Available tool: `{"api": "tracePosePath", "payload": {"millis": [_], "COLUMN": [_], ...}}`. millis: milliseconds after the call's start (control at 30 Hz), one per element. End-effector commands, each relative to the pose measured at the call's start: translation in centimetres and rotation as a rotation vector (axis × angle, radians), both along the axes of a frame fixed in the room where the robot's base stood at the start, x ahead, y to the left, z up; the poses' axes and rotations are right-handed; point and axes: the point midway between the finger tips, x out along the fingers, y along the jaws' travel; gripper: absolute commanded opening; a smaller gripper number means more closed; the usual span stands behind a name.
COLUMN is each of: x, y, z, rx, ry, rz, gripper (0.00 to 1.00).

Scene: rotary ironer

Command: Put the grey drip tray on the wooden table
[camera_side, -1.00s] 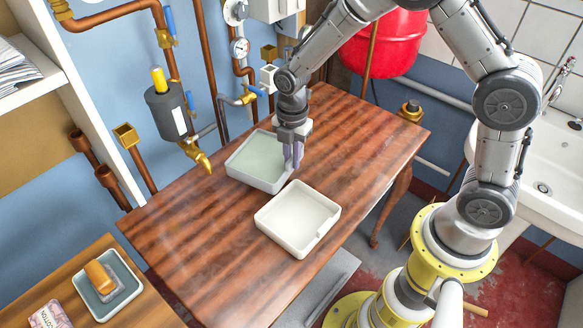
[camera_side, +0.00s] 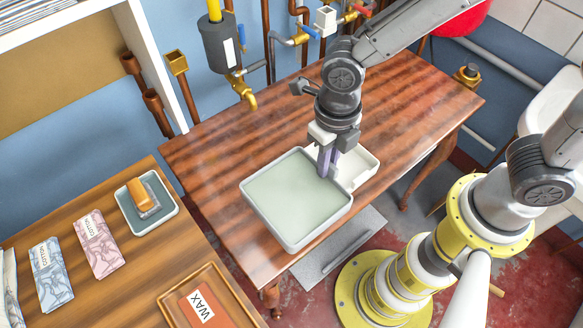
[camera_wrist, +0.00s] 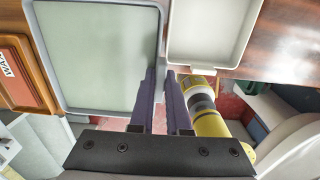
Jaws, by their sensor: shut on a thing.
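The grey drip tray (camera_side: 290,238), a shallow square tray with a pale green inside, is held level at the front edge of the reddish-brown wooden table (camera_side: 215,165). It looks raised above the table, and its front part overhangs the edge. My gripper (camera_side: 328,172) is shut on the tray's right rim. In the wrist view my gripper's fingers (camera_wrist: 164,72) close on the rim of the grey tray (camera_wrist: 95,50). A white tray (camera_side: 366,165) lies just right of it, partly hidden behind my gripper; it also shows in the wrist view (camera_wrist: 250,30).
A second wooden surface (camera_side: 140,262) at left holds a small dish with soap (camera_side: 150,200), cotton packets (camera_side: 97,242) and a wax tray (camera_side: 205,305). Brass pipes and a tap (camera_side: 243,92) stand behind the table. The back right of the table is clear.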

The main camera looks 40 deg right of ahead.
Motion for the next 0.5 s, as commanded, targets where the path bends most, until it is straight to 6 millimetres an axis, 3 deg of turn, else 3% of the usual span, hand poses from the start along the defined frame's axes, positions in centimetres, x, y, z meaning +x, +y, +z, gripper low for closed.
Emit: {"api": "tracePosePath", "payload": {"millis": [200,500], "x": [3.6,6.3], "y": [2.7,4.7], "z": [-2.6,-6.6], "rx": [-0.003,0.0], "ry": [0.004,0.0], "rz": [-0.002,-0.003], "gripper": [0.0,0.0]}}
